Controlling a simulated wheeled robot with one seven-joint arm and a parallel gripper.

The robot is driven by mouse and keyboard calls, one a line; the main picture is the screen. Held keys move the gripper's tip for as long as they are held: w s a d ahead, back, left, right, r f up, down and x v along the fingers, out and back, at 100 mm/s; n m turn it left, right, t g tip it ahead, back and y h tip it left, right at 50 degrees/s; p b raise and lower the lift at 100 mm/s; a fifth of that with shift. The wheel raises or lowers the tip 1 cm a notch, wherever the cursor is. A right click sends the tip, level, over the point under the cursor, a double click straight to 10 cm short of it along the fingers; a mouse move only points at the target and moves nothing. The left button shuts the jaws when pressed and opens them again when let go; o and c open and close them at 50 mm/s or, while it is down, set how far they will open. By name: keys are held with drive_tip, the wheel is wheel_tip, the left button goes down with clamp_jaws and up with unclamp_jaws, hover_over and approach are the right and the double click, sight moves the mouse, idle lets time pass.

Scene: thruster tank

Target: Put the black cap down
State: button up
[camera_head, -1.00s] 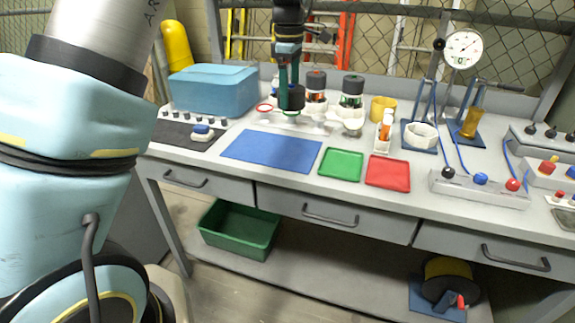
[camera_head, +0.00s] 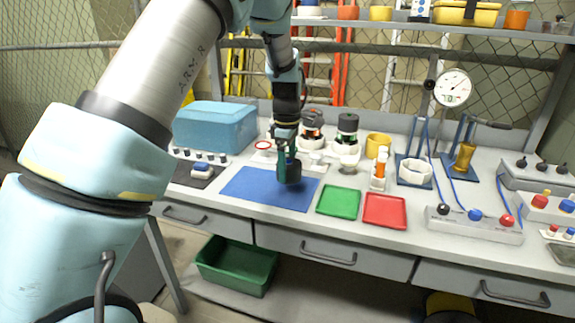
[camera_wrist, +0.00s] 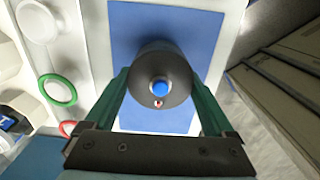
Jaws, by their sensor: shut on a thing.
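My gripper (camera_head: 284,153) is shut on the black cap (camera_head: 290,172), above the blue mat (camera_head: 248,186) on the bench. In the wrist view the cap (camera_wrist: 178,68) sits between my two green fingers, its round face with a blue button and a small reddish spot toward the camera. The blue mat (camera_wrist: 215,22) lies behind the cap in that view. The gap between cap and mat is hard to judge; the cap hides part of the mat.
A green tray (camera_head: 339,202) and a red tray (camera_head: 385,211) lie to the right of the mat. Behind it are a white rack with capped thrusters (camera_head: 347,132) and a red ring (camera_head: 262,145). A blue box (camera_head: 214,127) stands at the back left. The mat's left part is bare.

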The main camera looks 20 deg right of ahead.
drive_tip(key=shift+f, duration=0.1)
drive_tip(key=shift+f, duration=0.5)
drive_tip(key=o, duration=1)
drive_tip(key=shift+c, duration=0.2)
drive_tip(key=shift+r, duration=0.15)
wheel_tip(320, 180, up, 13)
drive_tip(key=b, duration=0.2)
